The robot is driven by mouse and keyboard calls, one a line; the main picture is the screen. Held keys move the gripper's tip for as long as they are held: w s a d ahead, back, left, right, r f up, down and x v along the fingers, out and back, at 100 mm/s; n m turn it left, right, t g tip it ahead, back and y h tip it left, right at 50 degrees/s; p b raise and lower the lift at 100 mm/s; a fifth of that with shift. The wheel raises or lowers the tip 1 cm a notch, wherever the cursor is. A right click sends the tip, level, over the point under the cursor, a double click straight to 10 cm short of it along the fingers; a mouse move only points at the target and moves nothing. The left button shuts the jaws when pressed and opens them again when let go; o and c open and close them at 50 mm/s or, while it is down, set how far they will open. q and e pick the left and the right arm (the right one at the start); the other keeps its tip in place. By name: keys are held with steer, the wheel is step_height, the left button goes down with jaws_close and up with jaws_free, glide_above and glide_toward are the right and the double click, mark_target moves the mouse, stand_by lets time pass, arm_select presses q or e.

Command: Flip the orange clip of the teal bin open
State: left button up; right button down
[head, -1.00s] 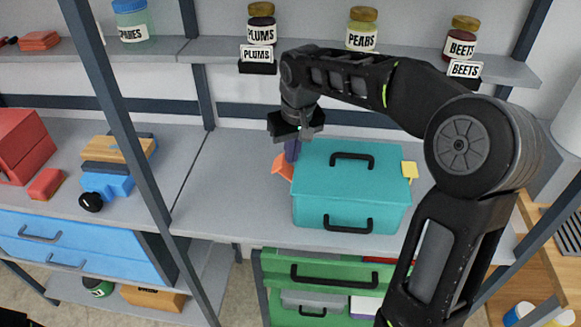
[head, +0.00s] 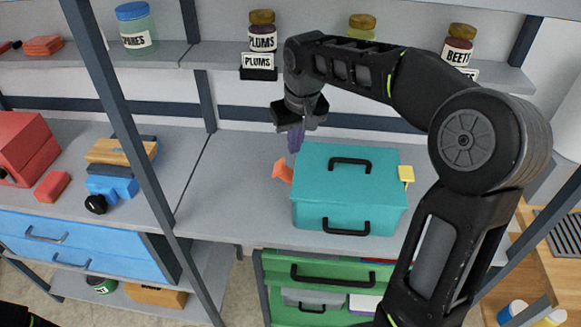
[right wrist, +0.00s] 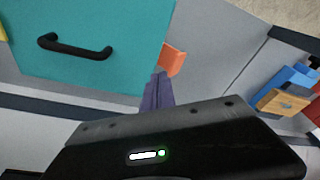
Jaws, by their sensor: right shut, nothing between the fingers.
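The teal bin (head: 345,185) stands on the grey shelf, with a black handle on its lid and another on its front. Its lid top also fills the upper left of the right wrist view (right wrist: 120,30). The orange clip (head: 283,172) sticks out from the bin's left side, tilted outward; it also shows in the right wrist view (right wrist: 172,60). A yellow clip (head: 406,174) is on the right side. My right gripper (head: 296,141) is shut and empty, pointing down above and slightly behind the orange clip, apart from it in the head view.
A blue toy truck (head: 112,184) and a red box (head: 25,148) stand on the left shelf, beyond a dark upright post (head: 120,110). Jars line the upper shelf (head: 220,51) behind. A green drawer unit (head: 320,270) is below. The shelf left of the bin is clear.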

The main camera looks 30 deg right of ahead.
step_height(320, 180, up, 2)
steer(key=shift+s+d+r+p, duration=0.1)
steer(key=shift+d+r+p, duration=0.05)
steer(key=shift+p, duration=0.5)
